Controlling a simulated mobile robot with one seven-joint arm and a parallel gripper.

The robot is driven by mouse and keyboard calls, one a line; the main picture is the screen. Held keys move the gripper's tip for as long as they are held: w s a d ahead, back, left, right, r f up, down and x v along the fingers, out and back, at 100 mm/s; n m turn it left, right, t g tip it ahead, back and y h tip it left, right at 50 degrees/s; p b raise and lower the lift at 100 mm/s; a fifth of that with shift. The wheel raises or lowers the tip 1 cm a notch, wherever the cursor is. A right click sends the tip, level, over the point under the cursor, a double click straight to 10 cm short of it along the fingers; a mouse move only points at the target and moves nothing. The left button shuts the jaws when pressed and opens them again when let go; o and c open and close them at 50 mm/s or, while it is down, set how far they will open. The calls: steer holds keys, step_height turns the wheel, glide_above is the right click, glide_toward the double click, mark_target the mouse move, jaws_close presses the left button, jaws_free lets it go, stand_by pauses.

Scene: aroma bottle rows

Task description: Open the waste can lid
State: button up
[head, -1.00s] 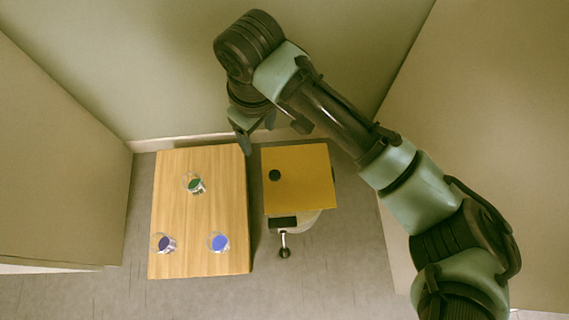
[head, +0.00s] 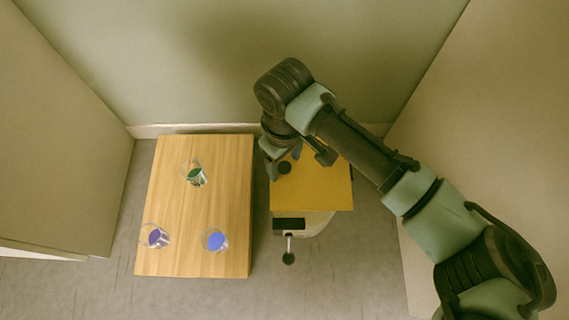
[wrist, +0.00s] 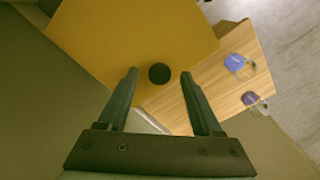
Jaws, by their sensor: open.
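The waste can has a flat yellow lid (head: 315,188), which lies closed on the can in the head view. A round black knob (head: 285,168) sits near the lid's left edge. A pedal (head: 288,258) sticks out at the can's front. My gripper (head: 297,166) is above the lid, close to the knob. In the wrist view the lid (wrist: 130,40) fills the upper middle and the knob (wrist: 159,73) appears between the two open fingertips (wrist: 159,74). The fingers hold nothing. The height of my gripper above the knob is hard to tell.
A wooden table (head: 190,255) stands left of the can, with a narrow gap between. Glass bottles with green (head: 194,174), purple (head: 154,236) and blue (head: 215,240) contents stand on it. A wall is close behind; panels flank both sides.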

steer(key=shift+f, duration=0.25)
jaws_close()
stand_by(1.4)
